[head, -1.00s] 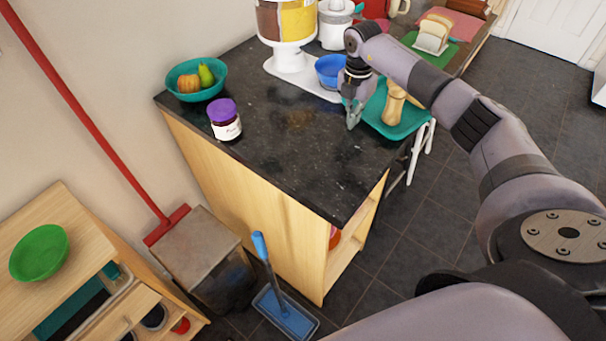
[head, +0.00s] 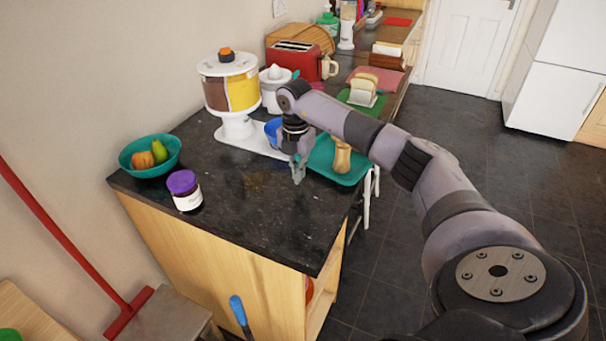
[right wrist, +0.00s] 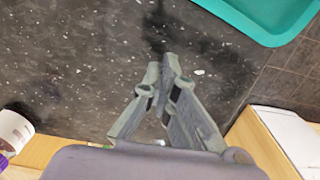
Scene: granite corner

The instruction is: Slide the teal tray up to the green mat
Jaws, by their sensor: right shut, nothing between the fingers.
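The teal tray (head: 321,161) lies on the dark granite counter near its right edge, with a tan, rounded wooden-looking item (head: 342,157) on it. In the right wrist view a corner of the tray (right wrist: 268,18) shows at the top right. The green mat (head: 343,96) lies farther back on the counter, apart from the tray, with a bread rack (head: 365,88) on it. My right gripper (head: 298,180) points down just left of the tray's near left side. It is shut and empty; in its wrist view the fingertips (right wrist: 168,68) meet over bare granite.
A blue bowl (head: 272,130) and a cereal dispenser (head: 232,95) stand left of the tray. A purple-lidded jar (head: 185,192) and a teal fruit bowl (head: 128,157) stand at the left. The counter's front is clear. The right edge drops to the floor.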

